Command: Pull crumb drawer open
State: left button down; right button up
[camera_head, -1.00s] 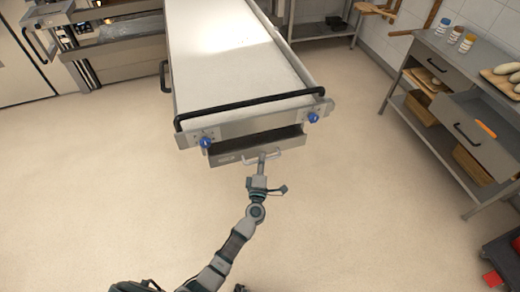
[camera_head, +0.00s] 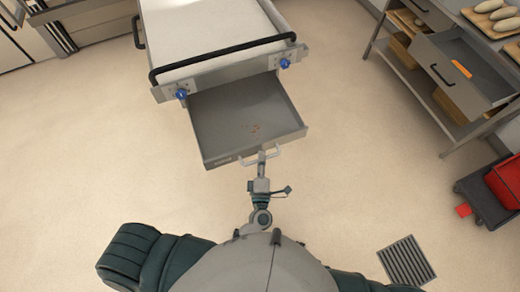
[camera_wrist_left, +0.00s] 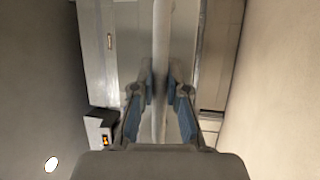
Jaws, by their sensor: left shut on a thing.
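The crumb drawer (camera_head: 228,115) sticks far out from under the front end of the white-topped loader table. It is grey and shallow, with a few brown crumbs on its floor. A pale bar handle (camera_head: 272,152) is on its front face. My left gripper (camera_head: 262,158) is shut on this handle at the middle of the drawer front. In the left wrist view the handle bar (camera_wrist_left: 160,70) runs between the two fingers. My right gripper is not in view.
The table (camera_head: 200,30) has a black push bar (camera_head: 225,57) and two blue knobs. At right stands a bench with an open drawer (camera_head: 462,72). A dark cart with a red bin (camera_head: 508,182) and a floor grate (camera_head: 406,262) are at lower right. The floor beside the drawer is clear.

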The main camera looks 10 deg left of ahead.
pick_arm(q)
jog(key=shift+a+f, duration=0.25)
jog(key=c, duration=1.2)
grip_release()
jog(key=shift+r, duration=0.1)
jog(key=v, duration=0.7)
jog(key=shift+s+d, duration=0.1)
jog(key=shift+s, duration=0.2)
